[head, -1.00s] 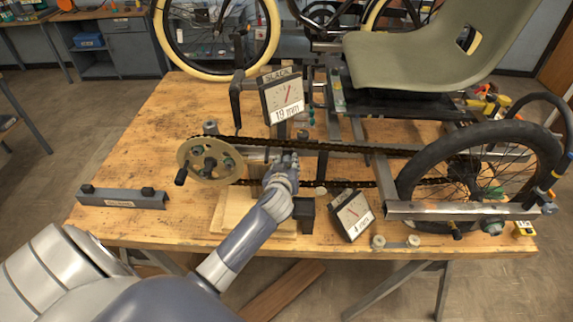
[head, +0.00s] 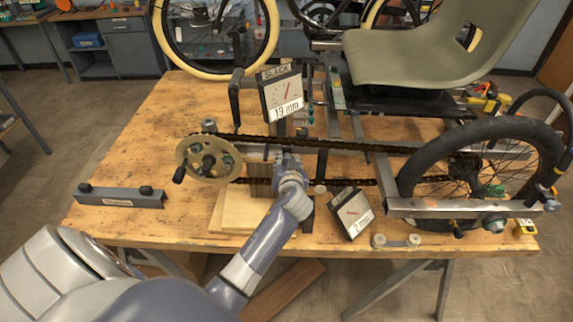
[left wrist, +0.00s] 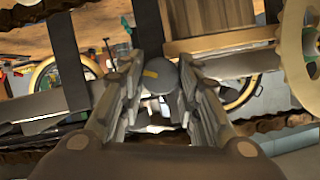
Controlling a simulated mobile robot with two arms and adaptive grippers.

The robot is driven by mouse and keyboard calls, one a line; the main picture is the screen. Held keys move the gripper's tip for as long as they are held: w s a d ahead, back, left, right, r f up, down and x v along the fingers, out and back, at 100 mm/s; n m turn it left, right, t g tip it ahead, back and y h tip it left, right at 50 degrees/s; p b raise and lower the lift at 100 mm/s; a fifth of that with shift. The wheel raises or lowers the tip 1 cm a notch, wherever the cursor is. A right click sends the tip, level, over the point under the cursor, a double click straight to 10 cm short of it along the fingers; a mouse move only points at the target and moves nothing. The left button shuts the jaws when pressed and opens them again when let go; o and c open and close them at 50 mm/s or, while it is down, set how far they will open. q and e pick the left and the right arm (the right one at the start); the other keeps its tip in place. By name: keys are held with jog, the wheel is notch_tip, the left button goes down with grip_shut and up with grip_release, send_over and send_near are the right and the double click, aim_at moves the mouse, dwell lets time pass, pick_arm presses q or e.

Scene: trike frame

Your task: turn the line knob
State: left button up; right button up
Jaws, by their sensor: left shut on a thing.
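My left gripper (head: 288,163) is at the middle of the bench, just below the upper chain run and right of the chainring. In the left wrist view its fingers (left wrist: 161,92) are closed around a grey round knob (left wrist: 160,74) with a yellow mark, which I take to be the line knob. In the head view the gripper hides the knob. The slack gauge (head: 283,95) stands above and reads 19 mm. A second, tilted gauge (head: 352,213) stands right of the gripper; its small reading looks like 2 mm. My right gripper is not in view.
The chainring with crank (head: 208,160) is left of my gripper, and the chain (head: 330,145) runs right to the rear wheel (head: 480,170). A wooden block (head: 240,212) lies below. A grey rail (head: 120,197) lies at the left.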

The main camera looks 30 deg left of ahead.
pick_arm(q)
jog(key=shift+w+d+m+g+y+b, duration=0.1)
jog(key=shift+m+g+y+b, duration=0.2)
jog(key=shift+m+y+b, duration=0.7)
jog(key=shift+m, duration=0.3)
jog(key=o, duration=0.8)
jog(key=shift+h, duration=0.3)
jog(key=v, duration=1.2)
jog(key=shift+d+f, duration=0.1)
jog(key=shift+w, duration=0.1)
